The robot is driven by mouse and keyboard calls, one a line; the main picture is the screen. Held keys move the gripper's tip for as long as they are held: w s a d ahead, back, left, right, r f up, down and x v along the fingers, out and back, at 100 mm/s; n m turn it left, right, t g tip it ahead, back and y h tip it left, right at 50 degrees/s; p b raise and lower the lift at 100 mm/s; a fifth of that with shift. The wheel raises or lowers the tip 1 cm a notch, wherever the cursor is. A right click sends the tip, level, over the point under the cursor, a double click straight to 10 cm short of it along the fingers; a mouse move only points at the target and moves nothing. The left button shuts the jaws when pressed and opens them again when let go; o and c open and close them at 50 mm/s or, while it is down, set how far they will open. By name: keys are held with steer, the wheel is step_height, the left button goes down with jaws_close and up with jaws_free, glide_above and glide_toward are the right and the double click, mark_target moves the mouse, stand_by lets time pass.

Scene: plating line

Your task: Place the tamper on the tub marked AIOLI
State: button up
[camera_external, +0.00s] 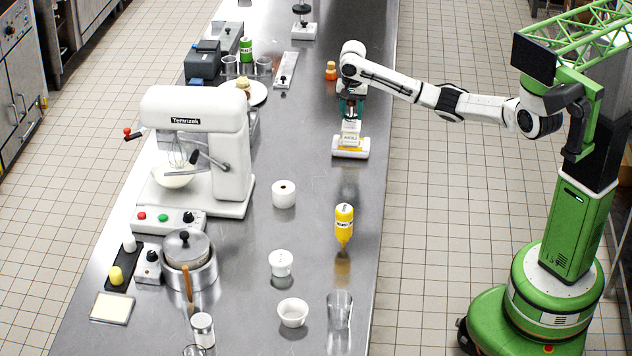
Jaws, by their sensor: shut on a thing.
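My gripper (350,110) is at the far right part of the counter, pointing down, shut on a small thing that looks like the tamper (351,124). Only a little of the tamper shows below the fingers; the rest is hidden by the gripper.
The steel counter (325,185) is clear around the tub. A large white mixer (205,145) stands at left.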

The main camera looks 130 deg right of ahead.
steer(key=shift+s+f, duration=0.1)
steer(key=shift+f, duration=0.95)
steer(key=shift+f, duration=0.15)
steer(key=o, duration=1.1)
step_height(320, 180, up, 12)
steer(key=shift+r+p, duration=0.2)
steer(key=shift+p, duration=0.4)
